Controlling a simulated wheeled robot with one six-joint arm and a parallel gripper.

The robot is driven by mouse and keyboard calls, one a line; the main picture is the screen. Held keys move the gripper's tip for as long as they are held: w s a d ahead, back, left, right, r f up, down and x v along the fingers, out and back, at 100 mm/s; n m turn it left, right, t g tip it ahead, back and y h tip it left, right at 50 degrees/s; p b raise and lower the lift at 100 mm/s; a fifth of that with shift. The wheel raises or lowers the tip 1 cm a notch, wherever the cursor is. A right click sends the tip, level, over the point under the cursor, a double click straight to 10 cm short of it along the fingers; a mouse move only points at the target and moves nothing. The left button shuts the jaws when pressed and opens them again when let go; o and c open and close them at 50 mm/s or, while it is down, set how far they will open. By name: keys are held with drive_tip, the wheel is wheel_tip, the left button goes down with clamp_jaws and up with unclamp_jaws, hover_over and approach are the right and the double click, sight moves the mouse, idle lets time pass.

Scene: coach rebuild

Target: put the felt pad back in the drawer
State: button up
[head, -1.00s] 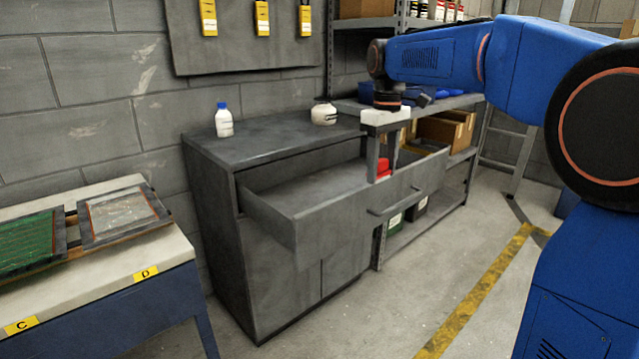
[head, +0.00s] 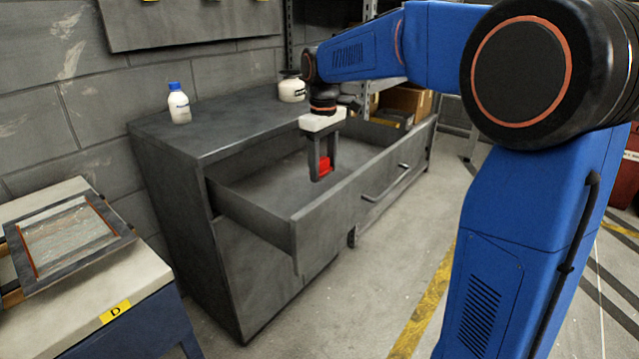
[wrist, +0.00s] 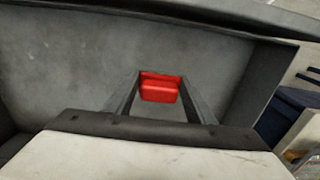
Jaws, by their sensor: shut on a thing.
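The felt pad is a small red block (head: 325,166) held between the fingertips of my gripper (head: 321,174). The wrist view also shows the red pad (wrist: 158,91) between the two fingers. The drawer (head: 335,213) of the grey cabinet is pulled open. My gripper points down into the drawer's opening, with the pad within its outline in the head view. The wrist view shows grey drawer floor and walls (wrist: 60,60) around the pad. I cannot tell whether the pad touches the drawer floor.
The grey cabinet top (head: 215,125) carries a white bottle with a blue cap (head: 179,104) and a white jar (head: 291,87). A workbench (head: 130,285) with a framed panel (head: 65,240) stands at left. Cardboard boxes (head: 405,100) sit on shelving behind. Floor in front is clear.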

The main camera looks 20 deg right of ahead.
sight(324, 160)
drive_tip(key=shift+f, duration=4)
drive_tip(key=shift+f, duration=0.15)
drive_tip(key=o, duration=1)
wheel_tip(324, 160, up, 12)
